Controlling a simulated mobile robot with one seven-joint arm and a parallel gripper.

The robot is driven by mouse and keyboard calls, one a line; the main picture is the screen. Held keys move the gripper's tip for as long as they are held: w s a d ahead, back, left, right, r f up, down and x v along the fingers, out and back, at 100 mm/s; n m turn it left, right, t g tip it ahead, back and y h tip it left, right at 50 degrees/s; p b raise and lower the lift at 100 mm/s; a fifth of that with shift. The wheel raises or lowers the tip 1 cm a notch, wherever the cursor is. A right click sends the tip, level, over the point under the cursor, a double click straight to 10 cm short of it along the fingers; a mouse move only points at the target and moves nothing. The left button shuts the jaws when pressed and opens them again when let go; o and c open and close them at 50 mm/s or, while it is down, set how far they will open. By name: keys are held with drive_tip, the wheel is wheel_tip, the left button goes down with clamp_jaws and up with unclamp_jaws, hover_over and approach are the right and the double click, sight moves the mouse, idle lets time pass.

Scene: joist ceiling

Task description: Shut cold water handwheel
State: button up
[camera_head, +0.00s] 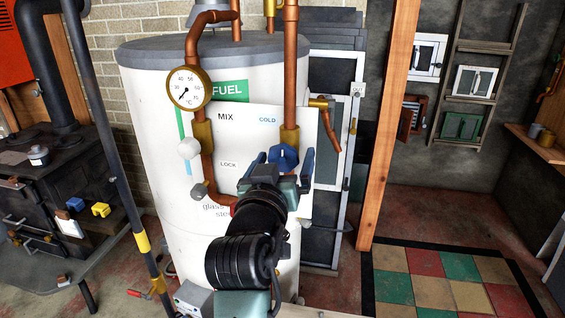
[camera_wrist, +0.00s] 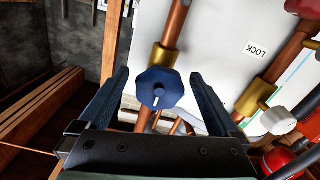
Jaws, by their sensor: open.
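The cold water handwheel is a blue, many-sided knob (camera_head: 284,157) on a brass valve body in the right copper pipe, under the "COLD" label on the white tank's panel. It also shows in the wrist view (camera_wrist: 159,88), with a white mark near its lower middle. My gripper (camera_head: 280,160) is open in front of the tank, its fingers close to the handwheel. In the wrist view my gripper (camera_wrist: 160,85) has one dark blue finger on each side of the handwheel, with gaps visible on both sides. The knob's contact with the fingers is not seen.
A white knob (camera_head: 188,148) sits on the left pipe, below a round gauge (camera_head: 189,88). The white tank (camera_head: 155,150) stands close behind. A wooden post (camera_head: 386,130) rises at right, and a dark bar with yellow bands (camera_head: 142,242) slants at left.

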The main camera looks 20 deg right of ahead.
drive_tip(key=v, duration=1.3)
drive_tip(key=shift+b, duration=0.3)
